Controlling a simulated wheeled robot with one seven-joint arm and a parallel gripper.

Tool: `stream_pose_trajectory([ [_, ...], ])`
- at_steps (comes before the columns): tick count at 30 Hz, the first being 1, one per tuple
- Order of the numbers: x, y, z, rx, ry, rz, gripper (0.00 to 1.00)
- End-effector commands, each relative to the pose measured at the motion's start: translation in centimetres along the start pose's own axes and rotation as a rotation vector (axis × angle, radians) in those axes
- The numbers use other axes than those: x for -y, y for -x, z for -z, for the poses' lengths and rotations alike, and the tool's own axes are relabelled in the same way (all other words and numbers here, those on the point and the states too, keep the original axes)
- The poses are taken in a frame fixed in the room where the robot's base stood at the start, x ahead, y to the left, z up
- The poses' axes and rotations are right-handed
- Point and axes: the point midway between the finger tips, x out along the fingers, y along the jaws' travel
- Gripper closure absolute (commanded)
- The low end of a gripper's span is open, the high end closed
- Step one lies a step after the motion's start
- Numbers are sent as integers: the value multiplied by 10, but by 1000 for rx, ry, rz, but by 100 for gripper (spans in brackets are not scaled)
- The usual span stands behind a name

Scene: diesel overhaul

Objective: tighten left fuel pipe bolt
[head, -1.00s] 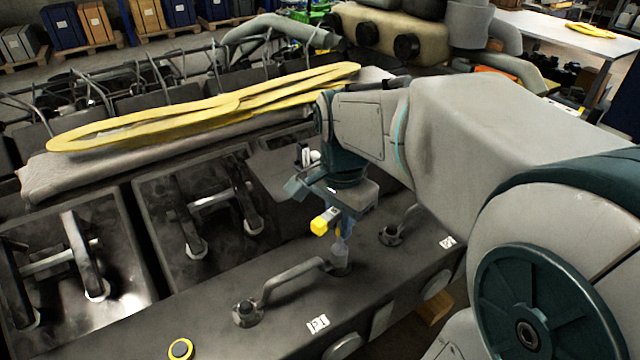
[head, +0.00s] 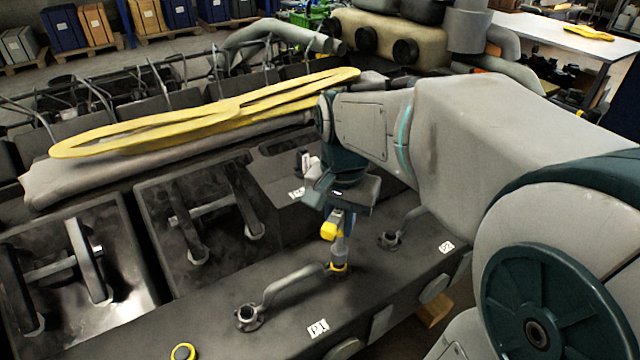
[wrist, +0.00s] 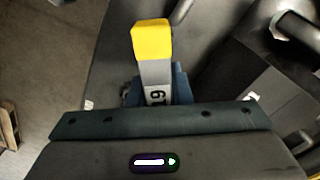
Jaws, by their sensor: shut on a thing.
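My gripper (head: 341,210) is shut on a grey tool with a yellow end (head: 329,231). In the wrist view the tool (wrist: 153,72) sits between the blue fingers and bears the mark "19". The tool's shaft points down onto the right end of the left fuel pipe (head: 290,283), where a yellow ring (head: 338,267) shows. The bolt under it is hidden, and I cannot tell whether the tool is seated on it. Another fitting (head: 247,316) at the pipe's left end is bare.
A second pipe fitting (head: 390,239) stands close to the right of the tool. Labels P1 (head: 318,328) and P2 (head: 446,247) mark the engine cover. A yellow gasket (head: 200,120) lies behind. A yellow-ringed round part (head: 183,352) is at the front edge.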

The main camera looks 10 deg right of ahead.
Motion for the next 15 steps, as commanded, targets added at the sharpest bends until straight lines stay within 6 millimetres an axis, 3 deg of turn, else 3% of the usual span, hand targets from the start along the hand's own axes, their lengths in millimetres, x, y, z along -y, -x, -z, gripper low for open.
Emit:
stream_pose_trajectory([
  [15, 0, 0, 1, -1, 346, 4, 100],
])
